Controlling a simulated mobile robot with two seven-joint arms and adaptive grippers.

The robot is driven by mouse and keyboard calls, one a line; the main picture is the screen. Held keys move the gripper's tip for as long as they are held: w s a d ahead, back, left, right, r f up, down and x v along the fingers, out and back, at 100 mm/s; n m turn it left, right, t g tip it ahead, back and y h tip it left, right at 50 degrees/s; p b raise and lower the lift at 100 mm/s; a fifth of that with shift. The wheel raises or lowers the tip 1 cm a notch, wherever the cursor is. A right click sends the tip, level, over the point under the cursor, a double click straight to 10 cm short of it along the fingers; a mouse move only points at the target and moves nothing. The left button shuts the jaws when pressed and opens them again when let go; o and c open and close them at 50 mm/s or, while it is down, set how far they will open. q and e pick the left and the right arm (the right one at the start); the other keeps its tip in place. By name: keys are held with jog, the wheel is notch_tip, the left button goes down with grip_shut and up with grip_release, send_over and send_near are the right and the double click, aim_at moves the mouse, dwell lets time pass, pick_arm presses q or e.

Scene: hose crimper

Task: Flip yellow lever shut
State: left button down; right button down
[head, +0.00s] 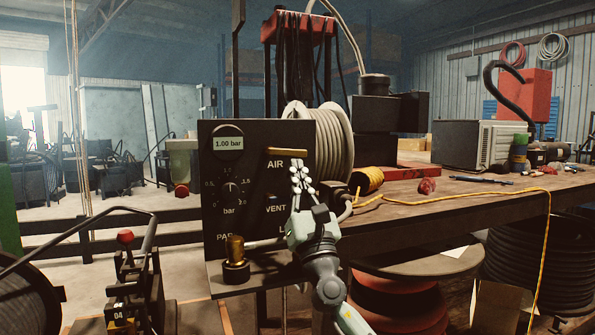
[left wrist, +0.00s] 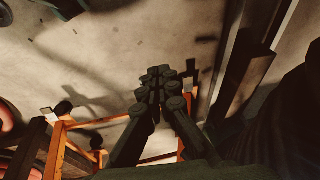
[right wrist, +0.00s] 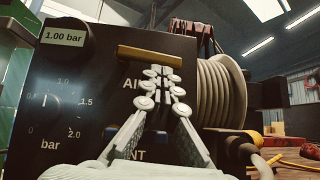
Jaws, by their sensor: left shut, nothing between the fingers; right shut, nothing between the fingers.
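The yellow lever (head: 287,151) is a flat bar on the black panel (head: 229,260), lying roughly horizontal above the "AIR" label. It also shows in the right wrist view (right wrist: 160,58), just beyond the fingertips. My right gripper (head: 300,166) is shut and empty in front of the panel, its tips just below the lever's right part. I cannot tell whether they touch the lever. The fingers cover part of the label. My left gripper (left wrist: 160,72) is shut and empty above the floor, seen only in the left wrist view.
The panel has a 1.00 bar display (head: 229,143), a round knob (head: 230,191) and a brass fitting (head: 236,252). A hose reel (head: 325,140) stands behind it. The workbench (head: 450,198) extends right with a yellow cord. An orange frame (left wrist: 62,140) is near my left gripper.

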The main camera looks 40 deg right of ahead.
pick_arm(q)
jog(key=shift+s+f, duration=0.1)
jog(key=shift+f, duration=0.3)
pick_arm(e)
jog(key=n+y, duration=0.1)
jog(key=r+n+y, duration=0.1)
jog(key=n, duration=0.1)
jog(key=shift+s+d+r+t+y, duration=0.1)
jog(key=shift+d+r+t+y, duration=0.2)
jog(key=shift+t+y, duration=0.1)
pick_arm(q)
jog(key=shift+r, duration=0.1)
pick_arm(e)
jog(key=v, duration=1.2)
jog(key=shift+f, duration=0.25)
